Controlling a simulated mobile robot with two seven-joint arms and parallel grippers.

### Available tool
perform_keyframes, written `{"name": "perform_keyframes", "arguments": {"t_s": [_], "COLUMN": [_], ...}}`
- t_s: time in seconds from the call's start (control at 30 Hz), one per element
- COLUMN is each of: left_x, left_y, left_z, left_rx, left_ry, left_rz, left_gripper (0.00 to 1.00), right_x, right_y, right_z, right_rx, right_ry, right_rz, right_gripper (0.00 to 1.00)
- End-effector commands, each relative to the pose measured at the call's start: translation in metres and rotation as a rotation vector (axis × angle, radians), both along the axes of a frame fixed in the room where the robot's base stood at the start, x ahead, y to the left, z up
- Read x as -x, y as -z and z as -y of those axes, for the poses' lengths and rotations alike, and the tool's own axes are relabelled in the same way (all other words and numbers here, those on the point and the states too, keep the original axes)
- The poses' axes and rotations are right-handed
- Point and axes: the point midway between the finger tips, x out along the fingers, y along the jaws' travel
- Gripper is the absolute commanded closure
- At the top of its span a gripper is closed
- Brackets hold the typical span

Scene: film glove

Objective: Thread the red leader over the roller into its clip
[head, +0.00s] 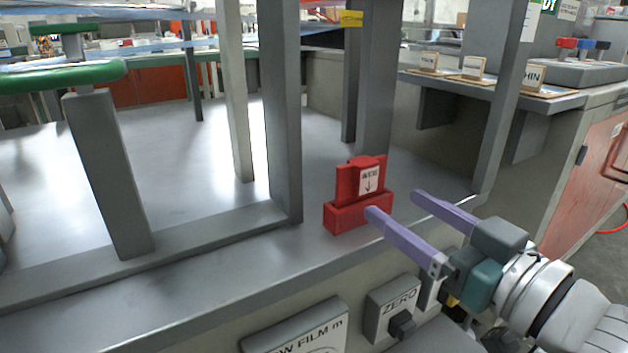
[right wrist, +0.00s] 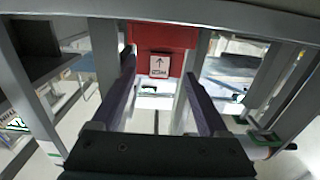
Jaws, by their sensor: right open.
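A red block with a white arrow label (head: 368,179) stands upright in a red base (head: 358,212) on the grey machine's front ledge. I cannot tell whether it is the leader or its clip. My right gripper (head: 394,203) is open and empty, with its purple fingers just right of the red base. In the right wrist view the labelled red block (right wrist: 160,38) shows beyond and between the fingertips (right wrist: 159,68), apart from them. No roller can be made out for certain. My left gripper is not in view.
Grey posts (head: 281,110) rise behind and left of the red block. A green bar (head: 60,77) crosses at the left on a short post. A yellow tag (head: 351,18) hangs at the top. A ZERO box (head: 392,303) sits on the front face below.

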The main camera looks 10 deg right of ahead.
Motion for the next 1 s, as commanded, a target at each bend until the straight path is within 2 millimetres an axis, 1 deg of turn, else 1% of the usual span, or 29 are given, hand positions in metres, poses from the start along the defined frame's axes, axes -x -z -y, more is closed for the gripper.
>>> {"name": "perform_keyframes", "arguments": {"t_s": [0.2,0.3,0.4,0.6,0.67,1.0], "left_x": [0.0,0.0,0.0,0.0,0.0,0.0], "left_y": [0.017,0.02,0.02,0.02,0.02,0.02], "left_z": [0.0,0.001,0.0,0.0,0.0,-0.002], "left_rx": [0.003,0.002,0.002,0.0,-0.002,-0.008], "left_ry": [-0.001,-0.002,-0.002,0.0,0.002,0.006], "left_rz": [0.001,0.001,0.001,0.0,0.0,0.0], "left_gripper": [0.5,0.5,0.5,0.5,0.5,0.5], "right_x": [-0.031,-0.042,-0.047,-0.047,-0.047,-0.047], "right_y": [0.003,0.002,0.001,0.001,0.001,0.001], "right_z": [-0.011,-0.015,-0.017,-0.017,-0.017,-0.017], "right_rx": [0.0,0.0,0.0,-0.001,-0.001,0.0], "right_ry": [0.0,0.0,0.0,0.0,0.0,0.0], "right_rz": [0.004,0.002,0.001,0.0,0.0,0.0], "right_gripper": [0.22,0.22,0.22,0.22,0.28,0.66]}}
